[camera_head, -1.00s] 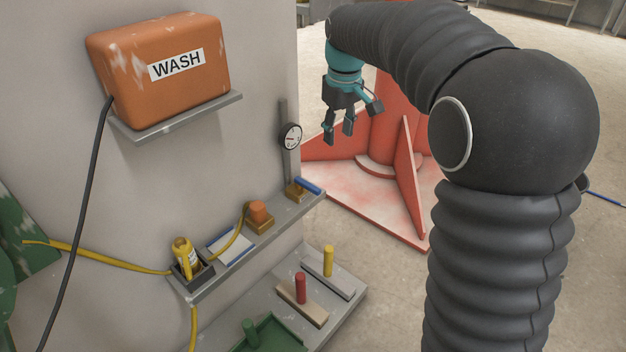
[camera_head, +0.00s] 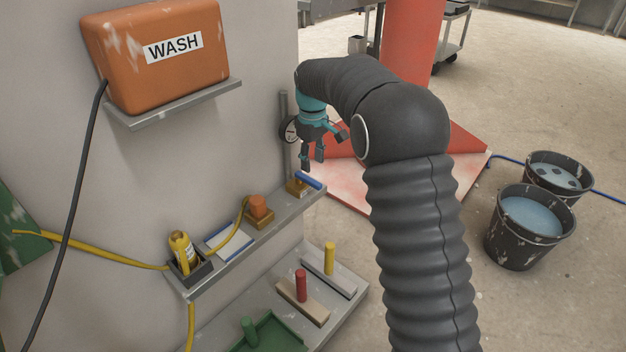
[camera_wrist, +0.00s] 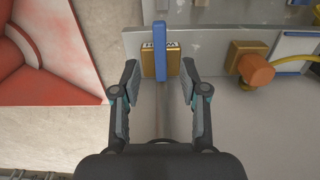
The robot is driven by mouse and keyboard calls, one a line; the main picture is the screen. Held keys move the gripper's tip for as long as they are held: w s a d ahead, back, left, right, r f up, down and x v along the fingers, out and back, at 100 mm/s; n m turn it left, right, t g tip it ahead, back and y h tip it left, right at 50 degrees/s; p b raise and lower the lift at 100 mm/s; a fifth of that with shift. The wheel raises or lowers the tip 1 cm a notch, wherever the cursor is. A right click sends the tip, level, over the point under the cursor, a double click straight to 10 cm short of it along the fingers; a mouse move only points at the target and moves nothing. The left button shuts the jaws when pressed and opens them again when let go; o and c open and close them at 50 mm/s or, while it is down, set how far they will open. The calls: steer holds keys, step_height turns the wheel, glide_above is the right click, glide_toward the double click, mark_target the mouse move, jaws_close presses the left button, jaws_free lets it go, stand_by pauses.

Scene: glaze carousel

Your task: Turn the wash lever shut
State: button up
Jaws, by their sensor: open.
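The wash lever is a blue bar (camera_head: 308,180) on a brass-coloured valve block (camera_head: 296,187) at the far right end of the wall shelf. In the wrist view the blue lever (camera_wrist: 160,52) lies lengthwise up the picture, over the brass block (camera_wrist: 147,62) with a partly covered label. My gripper (camera_head: 313,168) hangs above and just beside the lever in the head view. In the wrist view my gripper (camera_wrist: 157,80) is open, with one finger on each side of the lever and a gap to both. Nothing is held.
A round gauge (camera_head: 289,130) on a pipe is partly behind my gripper. The orange WASH tank (camera_head: 155,60) is above left. Water buckets (camera_head: 528,228) stand on the floor at right.

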mark_target(313, 181)
step_height(313, 181, down, 6)
steer(key=shift+f+b, duration=0.25)
steer(key=shift+b, duration=0.1)
jaws_close()
